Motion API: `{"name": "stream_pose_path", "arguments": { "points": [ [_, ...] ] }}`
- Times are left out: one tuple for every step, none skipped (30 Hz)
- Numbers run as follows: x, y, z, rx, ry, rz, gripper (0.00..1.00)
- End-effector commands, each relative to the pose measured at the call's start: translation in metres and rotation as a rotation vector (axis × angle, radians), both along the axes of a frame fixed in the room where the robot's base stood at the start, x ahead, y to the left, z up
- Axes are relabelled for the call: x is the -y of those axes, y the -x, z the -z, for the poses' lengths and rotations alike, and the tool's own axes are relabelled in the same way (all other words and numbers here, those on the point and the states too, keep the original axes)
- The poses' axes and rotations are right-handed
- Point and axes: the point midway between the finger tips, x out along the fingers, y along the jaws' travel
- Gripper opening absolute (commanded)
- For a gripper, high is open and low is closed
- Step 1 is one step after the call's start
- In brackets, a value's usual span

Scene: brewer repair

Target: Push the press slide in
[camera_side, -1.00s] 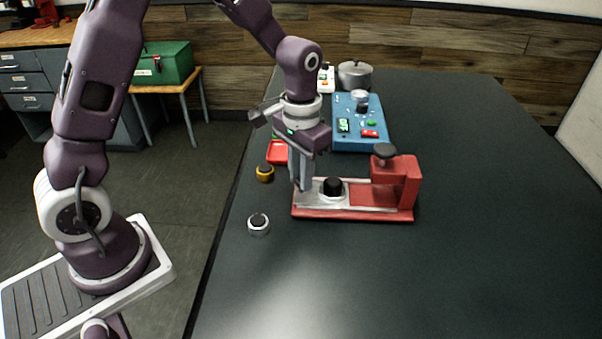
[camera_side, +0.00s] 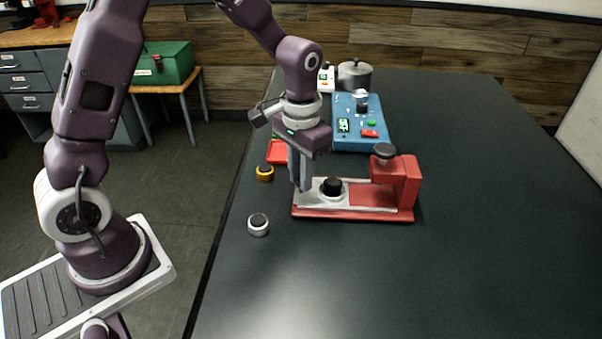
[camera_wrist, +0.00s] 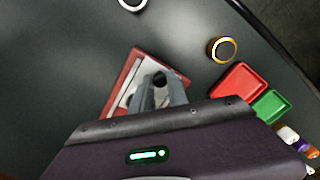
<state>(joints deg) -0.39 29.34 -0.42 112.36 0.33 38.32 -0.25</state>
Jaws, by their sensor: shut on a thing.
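The press (camera_side: 352,213) is a red base on the dark table with a red post (camera_side: 408,183) at its right end and a dark round knob on top. The silver press slide (camera_side: 358,202) lies on the base and carries a black round piece (camera_side: 332,187). My gripper (camera_side: 302,186) points down at the slide's left end, apart from the post. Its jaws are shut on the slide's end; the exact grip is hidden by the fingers. In the wrist view, my gripper (camera_wrist: 158,100) covers part of the slide (camera_wrist: 130,85) and the black piece.
A silver-rimmed knob (camera_side: 258,225) and a yellow-rimmed knob (camera_side: 265,173) stand left of the press. A red tray (camera_side: 278,152) and a blue panel (camera_side: 350,140) lie behind it; a metal pot (camera_side: 355,75) stands farther back. The table right of the press is clear.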

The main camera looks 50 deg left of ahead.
Motion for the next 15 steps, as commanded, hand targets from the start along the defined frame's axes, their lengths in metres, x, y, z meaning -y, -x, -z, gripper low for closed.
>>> {"name": "stream_pose_path", "arguments": {
  "points": [
    [-0.0003, -0.0003, -0.0007, 0.001, 0.000, -0.001, 0.00],
    [-0.0003, -0.0003, -0.0007, 0.001, 0.000, -0.001, 0.00],
    [-0.0003, -0.0003, -0.0007, 0.001, 0.000, -0.001, 0.00],
    [-0.0003, -0.0004, -0.0007, 0.002, 0.000, -0.001, 0.00],
    [-0.0003, -0.0004, -0.0007, 0.002, 0.000, -0.001, 0.00],
    [-0.0003, -0.0004, -0.0008, 0.002, 0.000, -0.001, 0.00],
    [-0.0003, -0.0004, -0.0008, 0.002, 0.000, -0.001, 0.00],
    [-0.0003, -0.0004, -0.0008, 0.002, 0.000, -0.001, 0.00],
    [-0.0003, -0.0004, -0.0008, 0.002, 0.000, -0.001, 0.00],
    [-0.0003, -0.0004, -0.0008, 0.002, 0.000, -0.001, 0.00],
    [-0.0003, -0.0004, -0.0008, 0.002, 0.000, -0.001, 0.00],
    [-0.0003, -0.0004, -0.0008, 0.002, 0.000, -0.001, 0.00],
    [-0.0002, -0.0006, -0.0009, 0.002, 0.000, -0.001, 0.00],
    [0.0003, -0.0012, -0.0008, 0.002, 0.000, 0.000, 0.00],
    [0.0023, -0.0036, -0.0009, 0.003, 0.000, 0.000, 0.00]
  ]
}}
